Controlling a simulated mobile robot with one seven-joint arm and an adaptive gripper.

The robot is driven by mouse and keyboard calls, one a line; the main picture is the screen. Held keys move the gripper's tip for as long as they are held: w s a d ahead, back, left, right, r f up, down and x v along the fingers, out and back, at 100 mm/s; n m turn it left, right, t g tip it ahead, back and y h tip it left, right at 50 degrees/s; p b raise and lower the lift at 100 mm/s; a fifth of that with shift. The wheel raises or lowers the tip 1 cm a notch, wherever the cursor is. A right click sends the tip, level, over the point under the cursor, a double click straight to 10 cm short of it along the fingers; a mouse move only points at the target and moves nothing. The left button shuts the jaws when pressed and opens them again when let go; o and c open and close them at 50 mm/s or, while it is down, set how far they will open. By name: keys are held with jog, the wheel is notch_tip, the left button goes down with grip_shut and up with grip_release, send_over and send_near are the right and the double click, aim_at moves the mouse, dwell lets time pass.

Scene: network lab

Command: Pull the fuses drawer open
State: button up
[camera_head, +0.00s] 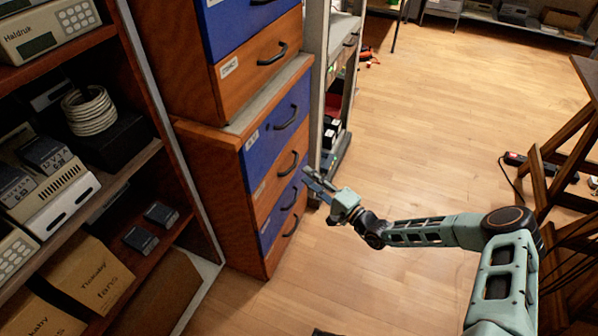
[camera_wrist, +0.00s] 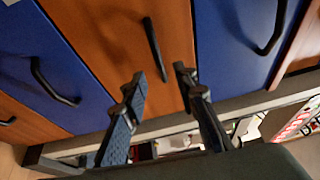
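The lower drawer cabinet has alternating blue and orange drawers, all looking shut. I cannot read which label says fuses. My gripper (camera_head: 308,178) is at the cabinet's front, beside the orange second drawer (camera_head: 272,188) and the blue drawer below it (camera_head: 270,232). In the wrist view, my open gripper (camera_wrist: 160,77) faces that orange drawer (camera_wrist: 100,30). Its dark bar handle (camera_wrist: 153,48) ends close to the gap between the fingertips. I cannot tell whether they touch it. Nothing is held.
A blue drawer with a handle (camera_wrist: 268,35) lies on each side in the wrist view. An upper drawer unit (camera_head: 232,95) stands on top. A grey shelf rack (camera_head: 340,110) stands right beside the cabinet. A wooden shelf (camera_head: 130,190) stands left. Floor (camera_head: 450,110) is clear in front.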

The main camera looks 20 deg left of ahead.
jog(key=b+x, duration=0.1)
jog(key=x, duration=0.4)
grip_shut()
dwell(0.3)
